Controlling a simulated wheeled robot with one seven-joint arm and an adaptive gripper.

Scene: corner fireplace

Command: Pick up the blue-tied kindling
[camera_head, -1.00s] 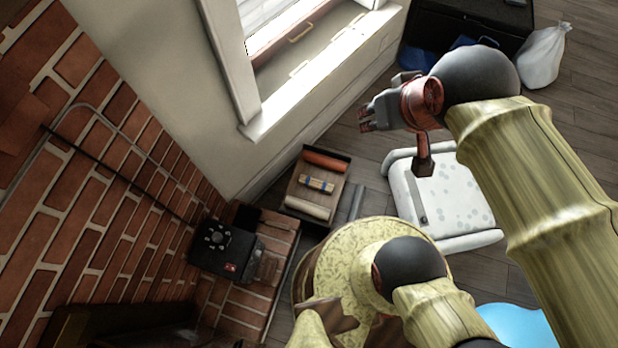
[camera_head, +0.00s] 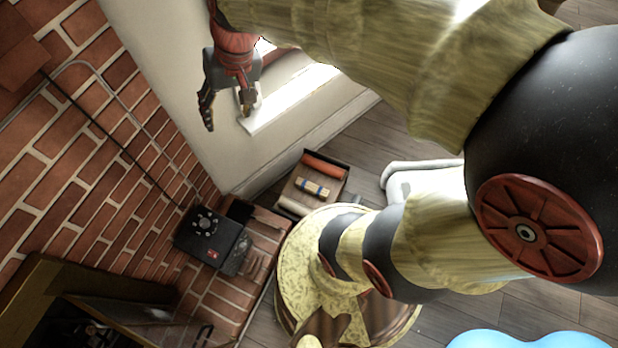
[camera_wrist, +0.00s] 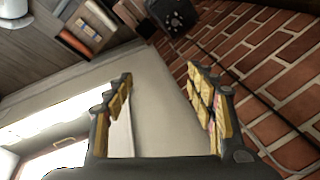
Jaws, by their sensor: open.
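The blue-tied kindling (camera_head: 313,188) is a small tan bundle with blue bands. It lies in a low tray (camera_head: 343,184) on the floor near the wall, between a red-orange roll (camera_head: 323,166) and a pale piece partly hidden by my body. The kindling also shows small at the upper left of the wrist view (camera_wrist: 87,29). My gripper (camera_head: 228,119) is raised in front of the wall and window, well apart from the tray. In the wrist view its two fingers (camera_wrist: 159,72) are spread with nothing between them.
A black box with a dial (camera_head: 211,236) stands on the brick hearth (camera_head: 222,300). The brick wall (camera_head: 80,170) rises at left. The window sill (camera_head: 290,100) is behind my gripper. A white cushioned thing (camera_head: 400,178) is partly hidden by my arm.

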